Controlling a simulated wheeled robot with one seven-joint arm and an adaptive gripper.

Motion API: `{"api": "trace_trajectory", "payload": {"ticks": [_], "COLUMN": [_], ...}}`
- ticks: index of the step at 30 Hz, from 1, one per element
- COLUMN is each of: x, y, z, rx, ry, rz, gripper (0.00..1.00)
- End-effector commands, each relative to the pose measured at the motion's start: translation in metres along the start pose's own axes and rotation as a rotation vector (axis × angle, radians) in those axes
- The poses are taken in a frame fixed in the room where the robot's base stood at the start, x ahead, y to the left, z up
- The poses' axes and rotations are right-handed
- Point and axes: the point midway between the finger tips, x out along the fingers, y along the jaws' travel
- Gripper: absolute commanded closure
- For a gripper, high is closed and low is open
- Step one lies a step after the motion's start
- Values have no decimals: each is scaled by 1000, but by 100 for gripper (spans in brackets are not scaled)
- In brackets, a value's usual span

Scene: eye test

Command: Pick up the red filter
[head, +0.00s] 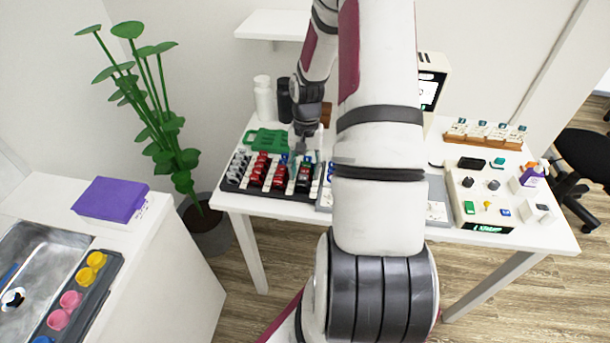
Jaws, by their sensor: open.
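A dark rack (235,186) with pale dividers stands on the left part of the white table and holds rows of small parts. Several red pieces (257,175) sit in its middle rows, and more red and dark pieces stand at its right end. They are too small for me to tell which one is the red filter. My gripper (302,157) is open, pointing down over the back right of the rack, close to blue and red pieces. Its fingertips are small and partly blend with the parts, so I cannot tell whether they touch anything.
A green case (268,139), a white bottle (263,98) and a dark bottle (284,100) stand behind the rack. A control panel (522,228) is on the table's right. My arm hides the table's middle. A plant (158,110) and a counter (170,225) are left.

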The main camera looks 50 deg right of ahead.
Motion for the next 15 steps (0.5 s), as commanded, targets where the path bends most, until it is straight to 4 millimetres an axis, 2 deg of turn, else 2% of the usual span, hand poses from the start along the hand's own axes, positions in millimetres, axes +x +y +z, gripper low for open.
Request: {"api": "trace_trajectory", "payload": {"ticks": [1,2,3,5,15], "x": [0,0,0,0,-1], "y": [0,0,0,0,0], "z": [0,0,0,0,0], "rx": [0,0,0,0,0], "ry": [0,0,0,0,0], "rz": [0,0,0,0,0], "gripper": [56,60,69,79,79]}}
